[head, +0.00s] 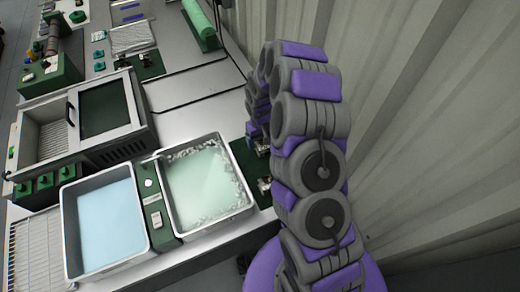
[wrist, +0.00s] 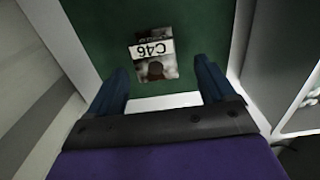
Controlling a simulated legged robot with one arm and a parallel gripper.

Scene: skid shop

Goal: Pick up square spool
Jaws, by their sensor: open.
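My gripper (wrist: 160,66) is open in the wrist view, with its two dark blue fingers apart. Between and just beyond the fingertips is a small grey, metallic-looking piece (wrist: 157,68) with a white label reading C46, upside down in the picture. It sits on a green surface (wrist: 100,25), and the fingers do not appear to touch it. I cannot tell for sure that this piece is the square spool. In the head view my arm hides most of my gripper; small metal pieces (head: 264,186) show on a green plate (head: 243,156) beside the arm.
A tray of pale green liquid (head: 205,185) and a tray of blue liquid (head: 105,225) stand left of my arm. A grey cabinet (head: 110,110) is behind them. A corrugated wall (head: 430,120) closes off the right. Open bench (head: 190,105) lies beyond the trays.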

